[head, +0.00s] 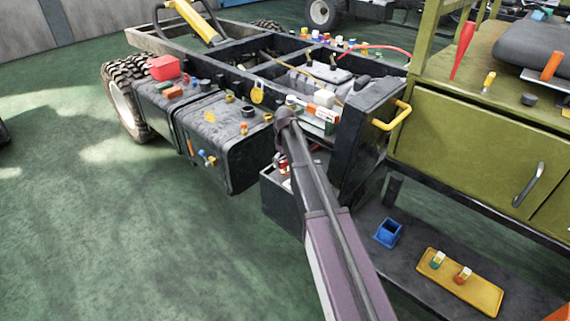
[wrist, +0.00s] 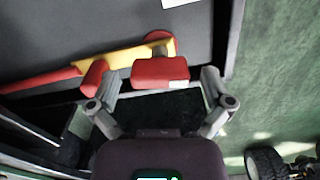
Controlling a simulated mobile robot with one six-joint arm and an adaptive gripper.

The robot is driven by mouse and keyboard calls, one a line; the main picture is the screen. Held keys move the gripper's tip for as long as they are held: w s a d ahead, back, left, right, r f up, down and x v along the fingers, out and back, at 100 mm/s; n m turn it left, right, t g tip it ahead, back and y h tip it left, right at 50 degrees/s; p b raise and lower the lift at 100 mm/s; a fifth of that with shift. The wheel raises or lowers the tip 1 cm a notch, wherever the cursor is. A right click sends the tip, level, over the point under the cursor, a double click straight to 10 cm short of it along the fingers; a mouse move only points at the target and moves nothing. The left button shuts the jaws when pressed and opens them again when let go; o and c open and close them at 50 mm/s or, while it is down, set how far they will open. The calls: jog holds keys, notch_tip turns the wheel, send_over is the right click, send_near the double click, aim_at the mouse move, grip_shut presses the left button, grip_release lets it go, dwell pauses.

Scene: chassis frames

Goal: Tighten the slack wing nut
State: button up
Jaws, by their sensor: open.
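I cannot make out the slack wing nut for certain in either view. In the wrist view my gripper (wrist: 158,88) is open, with its two grey fingers spread apart. A red block (wrist: 160,73) with a small white label shows between and beyond the fingertips. I cannot tell whether a finger touches it. A long red and yellow bar (wrist: 117,62) runs from the left to behind this block. In the head view my arm reaches to the chassis, and my gripper is hidden there.
The black chassis frame (head: 222,56) carries a dark tank (head: 222,135) with small fittings and a yellow padlock-shaped tag (head: 257,95). A yellow handle (head: 393,116) juts beside the olive cabinet (head: 470,150). A blue bin (head: 388,233) and yellow tray (head: 485,294) sit low.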

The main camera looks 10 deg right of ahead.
jog(key=shift+c, duration=0.2)
jog(key=c, duration=1)
jog(key=shift+m, duration=0.3)
jog(key=m, duration=1.3)
